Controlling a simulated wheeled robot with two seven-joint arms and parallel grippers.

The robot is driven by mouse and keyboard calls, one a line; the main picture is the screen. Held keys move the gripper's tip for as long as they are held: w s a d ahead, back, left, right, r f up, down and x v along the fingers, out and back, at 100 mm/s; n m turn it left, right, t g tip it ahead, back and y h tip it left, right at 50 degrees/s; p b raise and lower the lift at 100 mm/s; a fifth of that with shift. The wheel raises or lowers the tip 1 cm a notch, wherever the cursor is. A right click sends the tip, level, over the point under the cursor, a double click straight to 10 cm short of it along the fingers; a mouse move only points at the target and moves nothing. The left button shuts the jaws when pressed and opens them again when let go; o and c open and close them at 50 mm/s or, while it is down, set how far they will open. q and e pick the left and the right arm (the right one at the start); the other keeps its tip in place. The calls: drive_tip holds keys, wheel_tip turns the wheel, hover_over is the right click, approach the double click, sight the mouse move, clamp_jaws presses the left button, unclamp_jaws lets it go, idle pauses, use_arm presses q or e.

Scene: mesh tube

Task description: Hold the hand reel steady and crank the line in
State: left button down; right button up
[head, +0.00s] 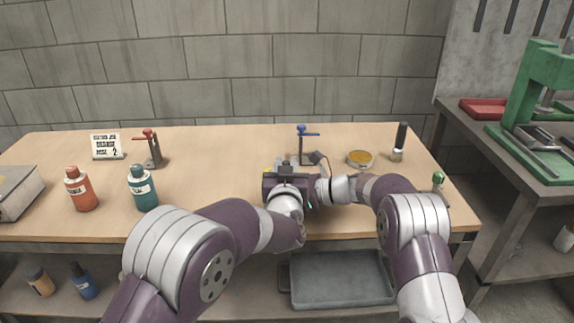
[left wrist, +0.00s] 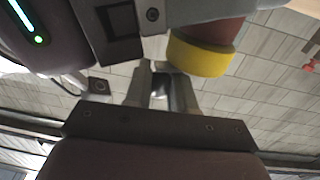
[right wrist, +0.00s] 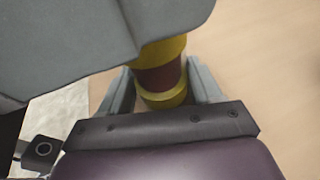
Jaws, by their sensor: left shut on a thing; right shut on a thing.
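The hand reel shows only in part, with brown-red and yellow bands. In the right wrist view its banded cylinder (right wrist: 160,78) sits between the fingers of my right gripper (right wrist: 160,90), which is shut on it. In the left wrist view a yellow band (left wrist: 200,57) shows just beyond the fingers. My left gripper (left wrist: 163,80) is shut on a small dark grey part (left wrist: 161,95), perhaps the crank; its shape is mostly hidden. In the head view my left gripper (head: 285,178) covers most of the reel, and both grippers are close together over the bench.
The bench (head: 230,150) holds an orange bottle (head: 81,189), a teal bottle (head: 143,188), a red-handled clamp (head: 152,150), a blue-handled clamp (head: 304,145), a yellow-filled dish (head: 361,158) and a dark-handled brush (head: 399,142). A grey tray (head: 340,280) lies below.

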use_arm(q)
drive_tip(key=m+h, duration=0.1)
drive_tip(key=h, duration=0.1)
drive_tip(key=m+g+h, duration=0.1)
drive_tip(key=m+h, duration=0.1)
drive_tip(key=s+a+m+h, duration=0.1)
drive_tip(key=h, duration=0.1)
drive_tip(key=shift+r+g+h, duration=0.1)
drive_tip(key=shift+g+h, duration=0.2)
drive_tip(key=shift+g, duration=0.1)
drive_tip(key=m+g+h, duration=0.2)
drive_tip(key=m+h, duration=0.1)
drive_tip(key=shift+s+h, duration=0.15)
drive_tip(key=shift+h, duration=0.15)
drive_tip(key=shift+r, duration=0.1)
drive_tip(key=c, duration=1.1)
unclamp_jaws()
drive_tip(key=shift+a, duration=0.1)
drive_tip(key=v, duration=1.2)
